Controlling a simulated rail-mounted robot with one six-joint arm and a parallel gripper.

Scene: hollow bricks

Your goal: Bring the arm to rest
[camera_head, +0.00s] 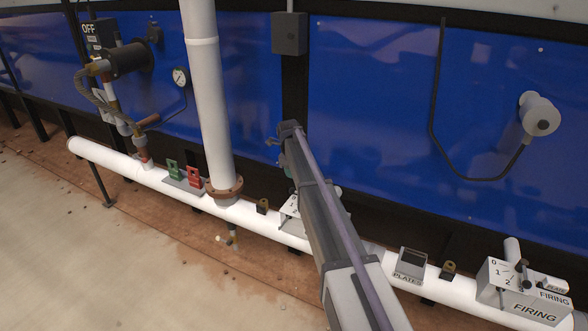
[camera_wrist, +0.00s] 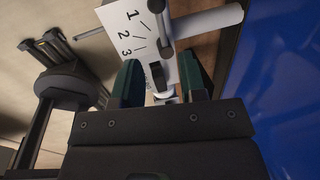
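My arm (camera_head: 325,220) reaches from the bottom of the head view up to the middle, in front of the white pipe and the blue wall. My gripper is mostly hidden behind the arm in that view. In the wrist view my gripper (camera_wrist: 161,78) has its two dark green fingers spread apart. A white panel box (camera_wrist: 137,35) marked 1, 2, 3 lies beyond the fingers, and its dark knob (camera_wrist: 158,76) shows in the gap between them. I see no contact with the knob. The same box (camera_head: 291,213) is partly covered by my arm in the head view.
A thick white pipe (camera_head: 130,166) runs low along the blue wall (camera_head: 390,110), joined by an upright pipe (camera_head: 207,100). A firing box (camera_head: 522,290) and a plates box (camera_head: 411,264) sit at right. A gauge (camera_head: 180,76) is at left.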

